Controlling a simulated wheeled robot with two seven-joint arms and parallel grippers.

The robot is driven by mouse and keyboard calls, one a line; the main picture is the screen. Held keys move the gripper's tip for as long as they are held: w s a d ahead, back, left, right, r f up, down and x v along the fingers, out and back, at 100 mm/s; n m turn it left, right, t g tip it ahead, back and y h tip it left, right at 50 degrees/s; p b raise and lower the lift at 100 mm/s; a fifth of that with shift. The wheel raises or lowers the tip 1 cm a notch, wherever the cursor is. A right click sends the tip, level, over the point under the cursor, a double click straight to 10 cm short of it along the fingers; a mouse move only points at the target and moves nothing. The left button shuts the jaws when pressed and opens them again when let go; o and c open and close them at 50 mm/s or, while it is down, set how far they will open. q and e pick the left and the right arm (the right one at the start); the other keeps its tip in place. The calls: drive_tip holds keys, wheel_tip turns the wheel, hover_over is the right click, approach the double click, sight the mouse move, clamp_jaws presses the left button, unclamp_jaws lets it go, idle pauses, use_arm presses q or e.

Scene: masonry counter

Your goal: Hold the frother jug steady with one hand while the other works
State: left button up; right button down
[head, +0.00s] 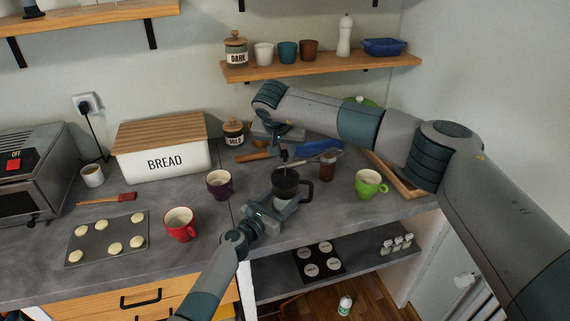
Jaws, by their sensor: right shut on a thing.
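The dark frother jug (286,183) stands upright near the counter's front edge, its handle to the right. My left gripper (277,212) is low at the jug's near side, with its fingers close around the lower body; whether they press on it is hidden. My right gripper (281,143) is above the jug and shut on a small, slim dark tool (284,157), which points down towards the jug's mouth. The tool is too small to make out clearly, and its lower end is hard to see.
A purple mug (219,183) and red mug (180,223) stand left of the jug. A brown jar (327,167) and green mug (369,184) stand right. The bread box (164,150) is behind left, the baking tray (76,255) front left. A wall shelf (330,67) hangs above.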

sight(285, 177)
drive_tip(key=shift+r, duration=0.85)
drive_tip(key=shift+f, duration=0.1)
wheel_tip(285, 177, down, 7)
drive_tip(key=shift+f, duration=0.2)
drive_tip(key=shift+s, duration=0.1)
drive_tip(key=shift+r, duration=0.1)
wheel_tip(285, 177, up, 7)
drive_tip(key=shift+r, duration=0.15)
